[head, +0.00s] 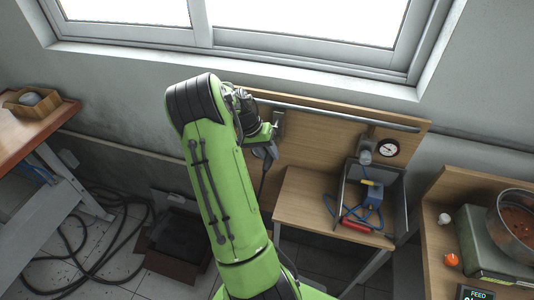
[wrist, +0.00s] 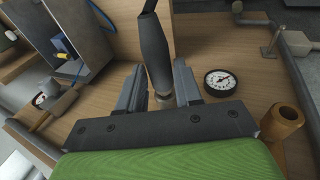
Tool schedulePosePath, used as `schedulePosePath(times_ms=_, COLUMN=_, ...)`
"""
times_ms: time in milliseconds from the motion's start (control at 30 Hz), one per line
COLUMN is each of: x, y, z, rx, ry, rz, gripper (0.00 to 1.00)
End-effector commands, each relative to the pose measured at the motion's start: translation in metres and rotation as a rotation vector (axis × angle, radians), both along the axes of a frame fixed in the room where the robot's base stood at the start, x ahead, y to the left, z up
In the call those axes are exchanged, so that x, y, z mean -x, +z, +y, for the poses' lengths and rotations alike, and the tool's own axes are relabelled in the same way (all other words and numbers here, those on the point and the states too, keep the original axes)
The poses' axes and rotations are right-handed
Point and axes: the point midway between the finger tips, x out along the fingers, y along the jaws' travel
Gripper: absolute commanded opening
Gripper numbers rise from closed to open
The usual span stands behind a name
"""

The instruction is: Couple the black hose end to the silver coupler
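The black hose end (wrist: 155,48) lies between the two fingers of my gripper (wrist: 160,80) in the wrist view. Its metal tip (wrist: 162,98) points toward the palm. The fingers stand apart on either side of it. I cannot tell whether both touch it. In the head view the black hose end (head: 266,152) hangs just below my gripper (head: 268,135), in front of the wooden board, with its hose running down. A grey fitting (head: 365,157) sits by the gauge on the right of the board. I cannot tell for certain that it is the silver coupler.
A wooden bench (head: 305,200) carries a grey bin (head: 394,206) with a blue hose, a blue-and-yellow part and a red-handled tool. A pressure gauge (wrist: 219,83) and a brass-coloured post (wrist: 282,120) are right of my fingers in the wrist view. A pipe (head: 330,112) runs along the board.

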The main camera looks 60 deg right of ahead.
Motion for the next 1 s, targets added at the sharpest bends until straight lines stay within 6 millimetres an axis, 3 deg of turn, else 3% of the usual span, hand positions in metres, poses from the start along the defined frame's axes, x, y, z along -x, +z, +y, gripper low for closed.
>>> schedulePosePath(times_ms=33, x=0.0, y=0.0, z=0.0, rx=-0.001, ry=0.0, rz=0.0, gripper=0.42)
schedulePosePath(times_ms=133, x=0.0, y=0.0, z=0.001, rx=-0.002, ry=-0.001, rz=0.0, gripper=0.55)
schedulePosePath(times_ms=467, x=-0.003, y=0.006, z=0.002, rx=-0.002, ry=0.002, rz=0.0, gripper=0.55)
schedulePosePath(times_ms=1000, x=-0.051, y=0.132, z=0.026, rx=0.0, ry=0.001, rz=-0.001, gripper=0.55)
